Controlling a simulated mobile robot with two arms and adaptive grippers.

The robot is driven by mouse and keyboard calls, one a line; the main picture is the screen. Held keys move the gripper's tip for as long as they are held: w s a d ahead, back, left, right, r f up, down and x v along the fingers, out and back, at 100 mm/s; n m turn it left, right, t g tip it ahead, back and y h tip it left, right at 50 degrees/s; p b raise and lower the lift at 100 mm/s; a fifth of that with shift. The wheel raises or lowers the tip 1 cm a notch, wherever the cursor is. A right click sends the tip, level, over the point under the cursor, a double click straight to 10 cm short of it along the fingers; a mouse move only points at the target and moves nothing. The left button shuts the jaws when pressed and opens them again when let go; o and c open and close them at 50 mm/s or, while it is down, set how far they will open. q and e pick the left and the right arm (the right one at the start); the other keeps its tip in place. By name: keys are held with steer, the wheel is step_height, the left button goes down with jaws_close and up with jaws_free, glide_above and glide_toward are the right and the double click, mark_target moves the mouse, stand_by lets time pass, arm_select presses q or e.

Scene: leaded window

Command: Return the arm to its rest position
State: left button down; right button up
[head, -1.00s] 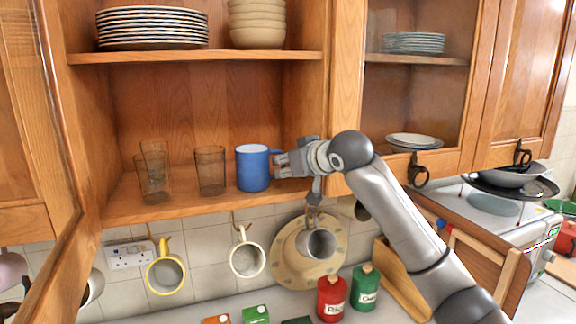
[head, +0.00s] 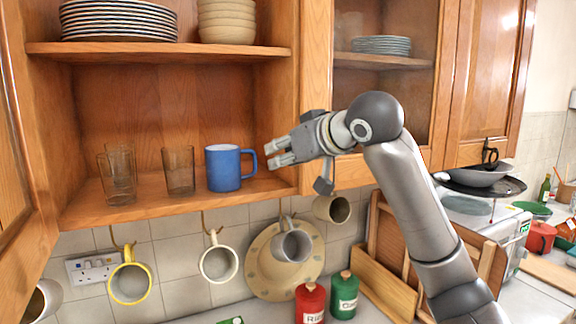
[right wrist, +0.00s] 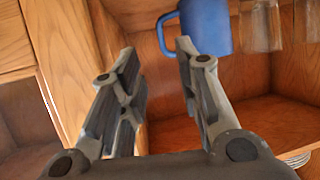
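My right arm comes in from the lower right in the head view, bent at a large grey joint. My right gripper (head: 278,152) points left in front of the cupboard's right edge. Its fingers are apart with nothing between them, as the right wrist view (right wrist: 158,85) also shows. The blue mug (head: 223,168) stands upright on the lower shelf, left of the fingertips, with a gap between them and its handle. The mug also shows in the right wrist view (right wrist: 208,24), beyond the fingers. My left gripper is not in view.
Brown glasses (head: 179,170) stand left of the mug. The open cupboard door (head: 30,215) is at left. Mugs hang below the shelf, including a yellow-rimmed one (head: 130,282). Red (head: 310,302) and green (head: 343,295) canisters stand on the counter below my arm.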

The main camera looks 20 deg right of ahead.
steer(key=shift+s+d+r, duration=0.1)
steer(key=shift+s+r, duration=0.1)
steer(key=shift+s, duration=0.3)
